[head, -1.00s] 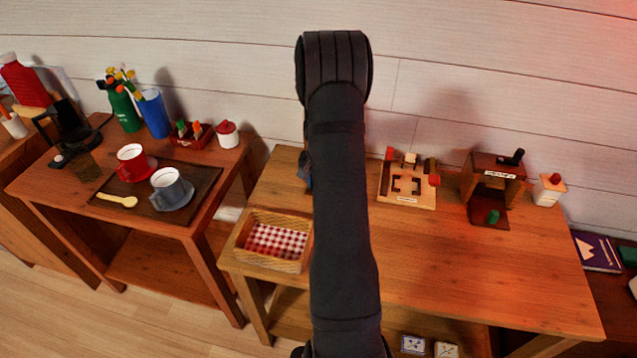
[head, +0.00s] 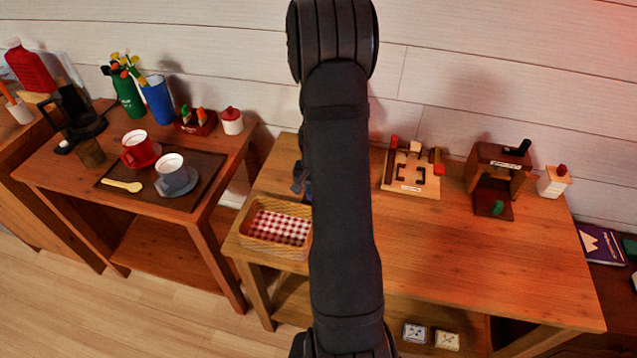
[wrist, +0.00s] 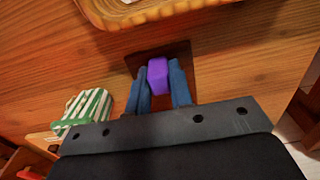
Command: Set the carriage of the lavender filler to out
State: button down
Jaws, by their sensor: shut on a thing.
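In the wrist view a small purple block (wrist: 156,70) sits between the blue fingers of my gripper (wrist: 160,77), which is shut on it. The block shows over a dark brown plate (wrist: 184,54) on the wooden table. Whether the block is part of the lavender filler cannot be told, as the fingers and gripper body hide what is below. In the head view my arm covers most of this spot. Only a dark bit of my gripper (head: 301,178) shows left of the arm, behind the basket.
A wicker basket with checked cloth (head: 243,238) stands close to my gripper; its rim (wrist: 117,20) shows in the wrist view. A green-and-white striped thing (wrist: 86,108) lies left of the fingers. A wooden slotted board (head: 412,188) and brown stand (head: 493,204) are right. The table's right front is clear.

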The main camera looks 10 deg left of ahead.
jog(key=shift+s, duration=0.3)
jog(key=c, duration=1.3)
grip_release()
notch_tip(320, 180, up, 17)
jog(key=shift+r, duration=0.2)
notch_tip(320, 180, down, 17)
jog(key=shift+w+f, duration=0.1)
jog(key=shift+f, duration=0.1)
